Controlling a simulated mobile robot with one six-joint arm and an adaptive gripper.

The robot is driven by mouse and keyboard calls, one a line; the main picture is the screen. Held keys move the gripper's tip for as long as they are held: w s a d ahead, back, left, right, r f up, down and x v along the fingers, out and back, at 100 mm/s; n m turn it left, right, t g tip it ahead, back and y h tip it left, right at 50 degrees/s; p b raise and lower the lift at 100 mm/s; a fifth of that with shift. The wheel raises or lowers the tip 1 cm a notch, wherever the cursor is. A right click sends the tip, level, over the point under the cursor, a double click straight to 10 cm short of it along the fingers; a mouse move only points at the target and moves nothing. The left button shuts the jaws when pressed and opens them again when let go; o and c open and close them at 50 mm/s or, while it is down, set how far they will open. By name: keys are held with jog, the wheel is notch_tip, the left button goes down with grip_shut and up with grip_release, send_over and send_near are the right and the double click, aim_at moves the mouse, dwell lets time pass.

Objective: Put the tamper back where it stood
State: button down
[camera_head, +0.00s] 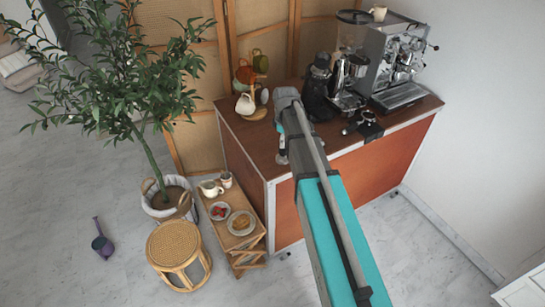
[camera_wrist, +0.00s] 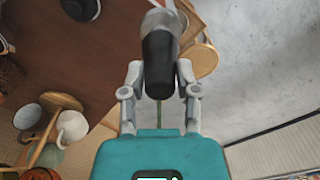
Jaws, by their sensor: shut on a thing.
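The tamper shows in the wrist view with a dark handle (camera_wrist: 160,62) and a paler, silvery end beyond it. My gripper (camera_wrist: 160,78) is shut on it, with one finger on each side. In the head view my gripper (camera_head: 283,150) hangs over the left part of the cart's brown top (camera_head: 325,138), near its front edge. The tamper cannot be made out there. A dark mat (camera_head: 370,131) with a portafilter (camera_head: 352,128) on it lies at the cart's front, right of my arm.
A mug stand with cups (camera_head: 250,102) is close to the left of my gripper. A black grinder (camera_head: 318,88) and the espresso machine (camera_head: 395,62) stand at the back and right. A low wooden side table (camera_head: 248,248) with dishes is below the cart's left end.

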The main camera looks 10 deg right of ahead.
jog(key=s+d+r+p, duration=0.1)
jog(key=s+r+p, duration=0.2)
jog(key=s+r, duration=0.1)
jog(key=shift+s+m, duration=0.3)
jog(key=shift+s, duration=0.5)
jog(key=shift+d, duration=0.1)
jog(key=w+a+f+b, duration=0.3)
jog(key=w+f+b, duration=0.6)
jog(key=w, duration=0.3)
jog(key=shift+w+a, duration=0.3)
jog(key=shift+w, duration=0.1)
jog(key=shift+w+a+f+b, duration=0.1)
jog(key=shift+w+f+b, duration=0.1)
jog(key=shift+f+b, duration=0.8)
jog(key=shift+w+a+f+b, duration=0.1)
jog(key=shift+w+f+b, duration=0.05)
jog(key=shift+f+b, duration=0.85)
